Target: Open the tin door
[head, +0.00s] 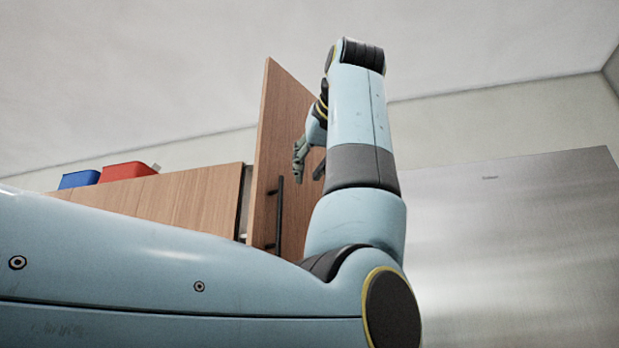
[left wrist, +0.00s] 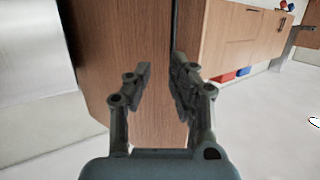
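A wood-fronted cabinet door (head: 280,140) stands swung out from the cabinet, with a dark vertical bar handle (head: 279,215) on its face. My right gripper is not seen.
Closed wood cabinets (head: 180,203) stand to the left, with a blue box (head: 78,179) and a red box (head: 128,171) on top. A large brushed-metal front (head: 520,250) fills the right. My left arm covers the lower part of the head view.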

